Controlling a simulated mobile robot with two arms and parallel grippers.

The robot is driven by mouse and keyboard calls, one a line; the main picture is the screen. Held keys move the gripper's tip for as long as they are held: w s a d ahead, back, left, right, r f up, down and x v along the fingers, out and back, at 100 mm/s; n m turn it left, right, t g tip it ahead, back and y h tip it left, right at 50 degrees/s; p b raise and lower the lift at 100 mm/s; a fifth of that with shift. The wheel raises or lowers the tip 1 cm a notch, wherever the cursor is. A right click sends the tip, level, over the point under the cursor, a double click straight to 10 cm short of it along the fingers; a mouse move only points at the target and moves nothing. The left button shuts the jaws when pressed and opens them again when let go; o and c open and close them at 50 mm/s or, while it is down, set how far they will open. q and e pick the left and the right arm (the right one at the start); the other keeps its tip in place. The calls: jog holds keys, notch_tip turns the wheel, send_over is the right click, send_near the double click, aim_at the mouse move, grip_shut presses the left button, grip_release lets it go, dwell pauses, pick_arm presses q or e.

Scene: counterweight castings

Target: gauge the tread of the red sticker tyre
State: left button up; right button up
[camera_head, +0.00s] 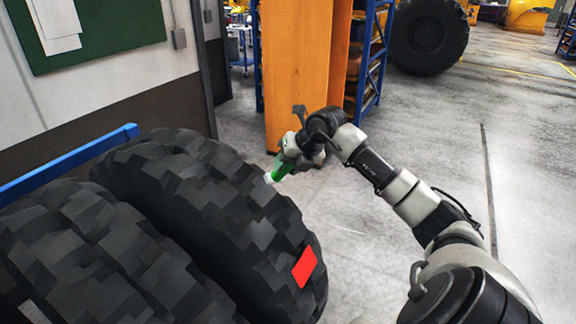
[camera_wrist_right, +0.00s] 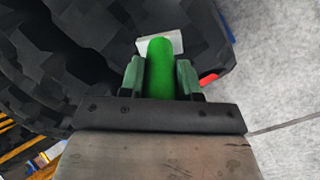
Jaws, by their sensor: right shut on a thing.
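The tyre with the red sticker (camera_head: 304,267) is the black, chunky-treaded tyre (camera_head: 190,190) at the left of the head view. The sticker is on its right-hand edge, low in the picture. My right gripper (camera_head: 281,168) is shut on a green gauge (camera_head: 271,176) with a pale end, by the tyre's upper right edge. In the right wrist view the green gauge (camera_wrist_right: 160,70) stands between the two fingers, its pale plate in front of the dark tread (camera_wrist_right: 80,60). I cannot tell whether the plate touches the tread. My left gripper is not in view.
A second black tyre (camera_head: 80,255) stands close against the left side of the stickered one, by a blue rail (camera_head: 70,160). An orange column (camera_head: 296,70) rises behind my right gripper. A big tyre (camera_head: 428,38) stands far back. The floor at right is clear.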

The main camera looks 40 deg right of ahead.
aim_at(274, 178)
jog(key=b+x, duration=0.1)
jog(key=x, duration=0.2)
jog(key=shift+w+f, duration=0.2)
jog(key=shift+f, duration=0.1)
jog(key=shift+w+a+f, duration=0.1)
jog(key=shift+w+f, duration=0.2)
jog(key=shift+f, duration=0.15)
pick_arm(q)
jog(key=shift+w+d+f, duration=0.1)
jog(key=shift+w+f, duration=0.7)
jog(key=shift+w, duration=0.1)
pick_arm(e)
jog(key=shift+w+f, duration=0.1)
jog(key=shift+w, duration=0.05)
pick_arm(q)
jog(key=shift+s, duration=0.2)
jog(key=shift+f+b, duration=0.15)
jog(key=shift+b, duration=0.25)
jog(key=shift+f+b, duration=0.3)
pick_arm(e)
jog(key=shift+w+a+f, duration=0.2)
jog(key=shift+w+f, duration=0.15)
jog(key=shift+f, duration=0.3)
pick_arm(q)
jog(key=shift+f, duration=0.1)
